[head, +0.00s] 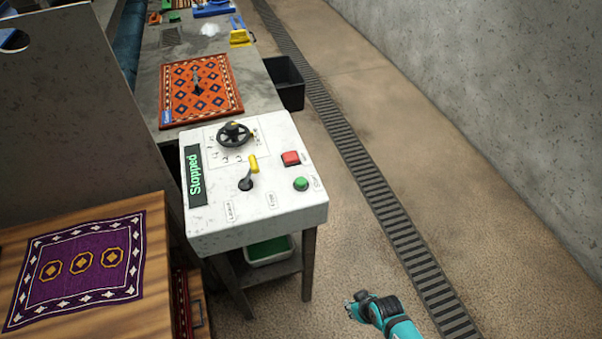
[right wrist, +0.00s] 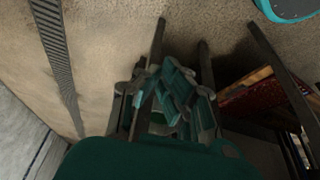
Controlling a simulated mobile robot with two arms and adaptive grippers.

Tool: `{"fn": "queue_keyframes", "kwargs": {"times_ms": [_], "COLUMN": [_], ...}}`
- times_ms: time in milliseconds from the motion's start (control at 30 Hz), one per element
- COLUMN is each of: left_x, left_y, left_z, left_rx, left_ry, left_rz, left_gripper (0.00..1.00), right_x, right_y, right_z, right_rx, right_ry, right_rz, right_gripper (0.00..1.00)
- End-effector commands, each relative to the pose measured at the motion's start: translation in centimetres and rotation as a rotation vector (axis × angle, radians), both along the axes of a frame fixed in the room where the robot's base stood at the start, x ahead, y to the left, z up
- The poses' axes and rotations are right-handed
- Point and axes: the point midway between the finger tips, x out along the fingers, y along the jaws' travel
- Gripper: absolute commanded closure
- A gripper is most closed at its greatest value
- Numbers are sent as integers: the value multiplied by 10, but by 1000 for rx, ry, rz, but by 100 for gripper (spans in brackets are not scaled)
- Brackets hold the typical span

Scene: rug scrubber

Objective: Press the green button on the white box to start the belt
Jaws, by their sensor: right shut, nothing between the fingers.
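The white box (head: 262,218) stands on dark legs in the middle of the head view. Its green button (head: 300,184) is near its right edge, below a red button (head: 290,158). The box also carries a lever with a yellow grip (head: 249,172), a black handwheel (head: 234,134) and a display (head: 194,172) reading "Stopped". My right gripper (head: 356,304) is at the lower right of the head view, right of and apart from the box. It is shut and empty; its fingers fill the middle of the right wrist view (right wrist: 166,88). My left gripper is not in view.
An orange rug (head: 180,98) lies on the bench behind the box. A purple rug (head: 78,262) lies on a wooden surface at lower left. A black bin (head: 287,82) stands beside the bench. The floor right of the box, with a drain grate (head: 370,170), is clear.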

Motion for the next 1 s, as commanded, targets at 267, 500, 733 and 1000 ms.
{"fn": "queue_keyframes", "kwargs": {"times_ms": [267, 500, 733, 1000], "left_x": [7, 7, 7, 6], "left_y": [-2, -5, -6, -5], "left_z": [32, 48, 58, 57], "left_rx": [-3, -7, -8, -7], "left_ry": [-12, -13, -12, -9], "left_rz": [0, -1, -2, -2], "left_gripper": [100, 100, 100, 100], "right_x": [88, 151, 195, 233], "right_y": [73, 136, 165, 158], "right_z": [173, 304, 396, 420], "right_rx": [81, 83, 2, -56], "right_ry": [-166, -371, -542, -612], "right_rz": [289, 711, 1090, 1180], "right_gripper": [100, 100, 100, 100]}}
